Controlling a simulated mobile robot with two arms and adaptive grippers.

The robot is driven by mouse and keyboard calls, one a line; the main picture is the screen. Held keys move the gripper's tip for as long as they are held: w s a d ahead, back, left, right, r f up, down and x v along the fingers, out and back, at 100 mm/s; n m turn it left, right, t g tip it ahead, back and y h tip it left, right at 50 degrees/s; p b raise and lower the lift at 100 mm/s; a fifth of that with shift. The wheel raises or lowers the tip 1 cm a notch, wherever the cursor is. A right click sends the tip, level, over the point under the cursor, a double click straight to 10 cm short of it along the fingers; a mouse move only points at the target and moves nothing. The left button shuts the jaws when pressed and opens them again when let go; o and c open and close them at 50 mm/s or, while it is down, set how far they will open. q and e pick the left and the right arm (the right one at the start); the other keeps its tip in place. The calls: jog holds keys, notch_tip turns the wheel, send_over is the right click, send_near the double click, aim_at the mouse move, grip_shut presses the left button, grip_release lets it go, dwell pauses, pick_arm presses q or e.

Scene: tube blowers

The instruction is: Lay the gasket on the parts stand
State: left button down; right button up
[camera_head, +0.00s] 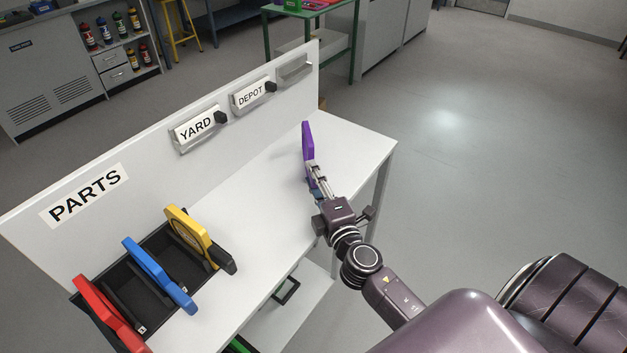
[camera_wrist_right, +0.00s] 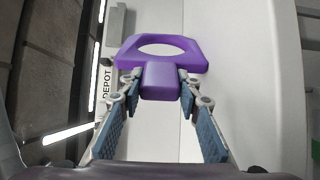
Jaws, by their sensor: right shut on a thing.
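A purple gasket (camera_head: 308,140) with a round hole and a tab stands on edge in my right gripper (camera_head: 316,178). In the right wrist view the gripper's fingers are shut on the tab of the gasket (camera_wrist_right: 195,50), and the hole faces the camera. The gasket is over the far right end of the white parts stand (camera_head: 262,180). I cannot tell whether it touches the top. My left gripper is out of view.
A black rack (camera_head: 158,257) at the near left end holds red (camera_head: 106,311), blue (camera_head: 157,274) and yellow (camera_head: 190,234) handled pieces. The upright back panel carries PARTS, YARD (camera_head: 196,126) and DEPOT (camera_head: 251,94) labels. The stand's middle is clear.

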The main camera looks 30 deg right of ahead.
jog(key=shift+r, duration=0.1)
jog(key=o, duration=1.2)
jog(key=shift+r, duration=0.1)
jog(key=shift+s+a+b, duration=0.35)
jog(key=shift+s+b, duration=0.3)
jog(key=shift+s, duration=1.35)
jog(key=shift+s+a+b, duration=0.4)
jog(key=shift+s+b, duration=0.25)
jog(key=shift+s, duration=1.3)
jog(key=shift+s+a+b, duration=0.35)
jog(key=shift+s+b, duration=0.3)
jog(key=shift+s, duration=1.35)
